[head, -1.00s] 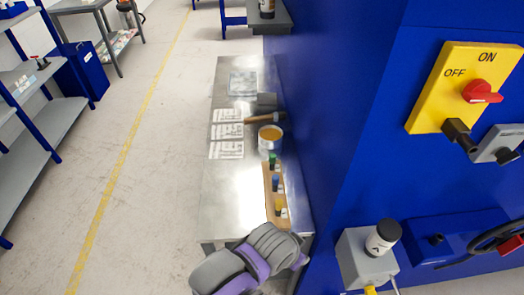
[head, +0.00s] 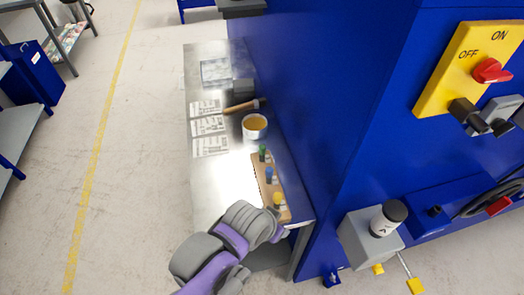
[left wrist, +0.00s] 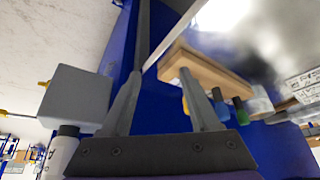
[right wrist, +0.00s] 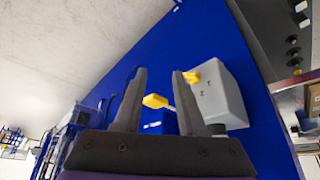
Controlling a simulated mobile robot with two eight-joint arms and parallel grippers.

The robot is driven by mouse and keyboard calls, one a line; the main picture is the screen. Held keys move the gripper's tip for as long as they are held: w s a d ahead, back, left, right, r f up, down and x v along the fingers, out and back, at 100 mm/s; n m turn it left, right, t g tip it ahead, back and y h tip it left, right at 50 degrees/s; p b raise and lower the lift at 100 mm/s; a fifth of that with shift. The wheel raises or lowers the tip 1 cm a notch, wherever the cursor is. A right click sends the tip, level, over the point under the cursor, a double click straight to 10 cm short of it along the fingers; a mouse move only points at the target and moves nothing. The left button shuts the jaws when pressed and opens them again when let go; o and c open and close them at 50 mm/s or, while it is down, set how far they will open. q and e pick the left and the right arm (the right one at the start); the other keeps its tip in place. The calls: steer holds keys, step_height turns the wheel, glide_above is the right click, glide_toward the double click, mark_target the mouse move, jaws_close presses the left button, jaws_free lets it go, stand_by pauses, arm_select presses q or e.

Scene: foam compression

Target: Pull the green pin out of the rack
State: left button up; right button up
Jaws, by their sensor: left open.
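The green pin (head: 262,153) stands at the far end of the tan wooden rack (head: 258,172). A blue pin (head: 269,174) and a yellow pin (head: 277,198) stand nearer in the same rack. In the left wrist view the rack (left wrist: 203,66) and the green pin (left wrist: 240,108) lie beyond and right of my open left gripper (left wrist: 160,73). Nothing is between its fingers. In the head view my left arm reaches over the table's near end, by the yellow pin, and its fingers are hidden. My right gripper (right wrist: 159,71) is open and empty, away from the rack, and outside the head view.
The metal table (head: 208,168) holds a pot with amber contents (head: 255,126), a hammer (head: 243,106) and printed sheets (head: 208,126). A blue machine wall (head: 300,100) stands close along the rack's right side. A grey box (head: 362,238) juts out at the right.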

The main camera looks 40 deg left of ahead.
arm_select(q)
steer(key=w+a+r+m+p, duration=0.1)
steer(key=w+a+r+p, duration=0.1)
steer(key=w+r+p, duration=0.5)
steer(key=w+a+r+m+g+b, duration=0.1)
steer(key=w+a+m, duration=0.1)
steer(key=a, duration=0.3)
steer(key=w+a+r+m+g+b, duration=0.1)
steer(key=w+a+m+g, duration=0.1)
steer(key=w+a, duration=0.3)
steer(key=w+a+m+g+b, duration=0.1)
steer(key=w+a+m+g, duration=0.1)
steer(key=w+a, duration=0.2)
steer(key=shift+w+a+r, duration=0.15)
steer(key=shift+a+r, duration=0.05)
steer(key=shift+a, duration=0.35)
steer(key=shift+w+a+r, duration=0.1)
steer(key=shift+a+r, duration=0.1)
steer(key=shift+a, duration=0.3)
steer(key=shift+w+a+f+m, duration=0.1)
steer(key=shift+w+a+m, duration=0.1)
steer(key=shift+m, duration=0.1)
steer(key=shift+s, duration=0.3)
arm_select(e)
step_height(320, 180, up, 6)
steer(key=w, duration=0.2)
steer(key=shift+w+r+t, duration=0.25)
steer(key=shift+w+t, duration=0.05)
steer(key=shift+w, duration=0.05)
